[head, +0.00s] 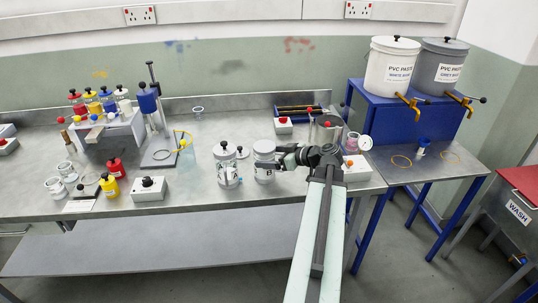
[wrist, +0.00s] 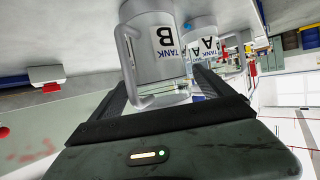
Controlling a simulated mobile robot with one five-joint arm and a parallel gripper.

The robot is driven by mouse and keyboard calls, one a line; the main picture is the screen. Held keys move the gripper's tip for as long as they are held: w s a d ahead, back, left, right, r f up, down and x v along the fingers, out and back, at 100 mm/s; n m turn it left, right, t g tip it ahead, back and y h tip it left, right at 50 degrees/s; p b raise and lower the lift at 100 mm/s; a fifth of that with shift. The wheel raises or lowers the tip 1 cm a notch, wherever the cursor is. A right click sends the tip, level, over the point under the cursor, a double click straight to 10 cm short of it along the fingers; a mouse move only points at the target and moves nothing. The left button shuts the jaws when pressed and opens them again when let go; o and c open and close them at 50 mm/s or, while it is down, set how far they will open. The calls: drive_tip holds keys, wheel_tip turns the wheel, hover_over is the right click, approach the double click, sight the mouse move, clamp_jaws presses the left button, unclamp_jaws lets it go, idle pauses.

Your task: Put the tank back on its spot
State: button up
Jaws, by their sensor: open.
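Tank B (head: 264,163), a grey-white tank with a dark knob on its lid, stands upright on the metal bench, right of tank A (head: 226,172). My gripper (head: 281,158) reaches tank B from its right side. In the wrist view tank B (wrist: 160,55) looks upside down, with its handle to the left, and lies between the open fingers of my gripper (wrist: 160,88). I cannot tell whether either finger touches it. Tank A (wrist: 202,42) shows behind it there. The tank's marked spot cannot be made out.
A white box with a black knob (head: 149,188) sits left of the tanks, near red and yellow bottles (head: 110,187). The bench front (head: 200,208) is clear.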

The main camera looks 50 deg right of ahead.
drive_tip(key=p+v, duration=0.3)
drive_tip(key=v, duration=0.7)
